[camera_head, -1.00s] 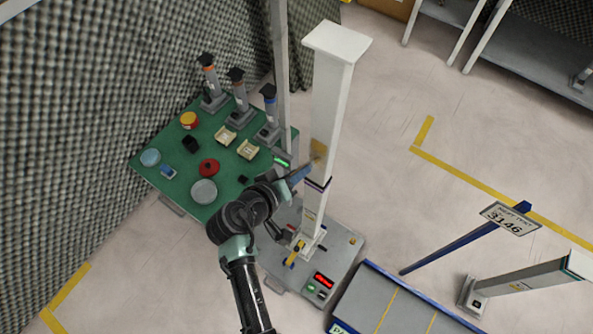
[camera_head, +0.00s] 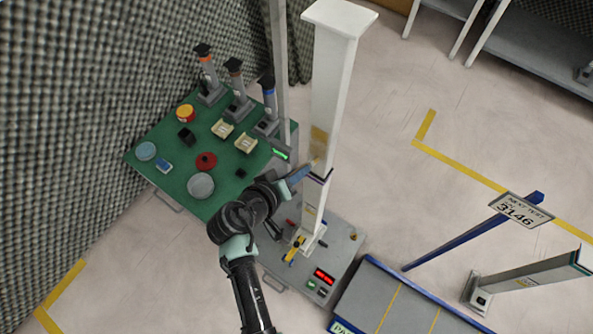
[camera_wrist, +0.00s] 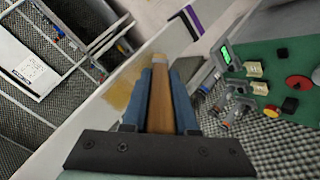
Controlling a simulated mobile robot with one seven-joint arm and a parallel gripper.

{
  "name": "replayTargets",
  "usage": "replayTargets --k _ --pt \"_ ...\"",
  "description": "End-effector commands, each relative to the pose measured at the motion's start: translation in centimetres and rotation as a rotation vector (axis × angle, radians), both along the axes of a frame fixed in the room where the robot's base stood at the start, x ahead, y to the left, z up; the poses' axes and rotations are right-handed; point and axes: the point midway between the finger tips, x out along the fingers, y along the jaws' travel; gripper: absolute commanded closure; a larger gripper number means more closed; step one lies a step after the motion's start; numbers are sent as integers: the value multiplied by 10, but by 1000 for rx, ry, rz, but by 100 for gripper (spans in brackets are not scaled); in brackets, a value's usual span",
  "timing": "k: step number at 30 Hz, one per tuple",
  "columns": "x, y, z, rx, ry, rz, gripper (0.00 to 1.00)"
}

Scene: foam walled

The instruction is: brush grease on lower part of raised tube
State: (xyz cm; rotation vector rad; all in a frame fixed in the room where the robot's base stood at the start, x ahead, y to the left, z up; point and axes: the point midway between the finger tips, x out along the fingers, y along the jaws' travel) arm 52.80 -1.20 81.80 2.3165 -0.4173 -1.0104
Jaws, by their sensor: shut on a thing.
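The raised tube (camera_head: 335,85) is a tall white square column with a flared top. A yellow-brown grease patch (camera_head: 319,136) lies on its lower part, above a dark band (camera_head: 318,177). The patch also shows on the white face in the wrist view (camera_wrist: 118,97). My gripper (camera_head: 303,174) is beside the tube, just below the patch. In the wrist view its blue fingers (camera_wrist: 168,98) are shut on a brush with a wooden handle (camera_wrist: 161,105). The brush tip is at or very near the tube face; exact contact is hard to tell.
A green table (camera_head: 180,187) with several tools and pots stands left. A grey stand (camera_head: 318,262) with a red display is under the tube. A grey platform (camera_head: 395,305) and a blue bar (camera_head: 470,240) are right. Open floor lies right of the tube.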

Motion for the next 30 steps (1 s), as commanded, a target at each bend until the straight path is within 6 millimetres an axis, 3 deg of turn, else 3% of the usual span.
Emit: replayTargets --k 18,30 --pt "-44 32 1 1 0 2 100" --pt "-49 36 0 0 0 2 100"
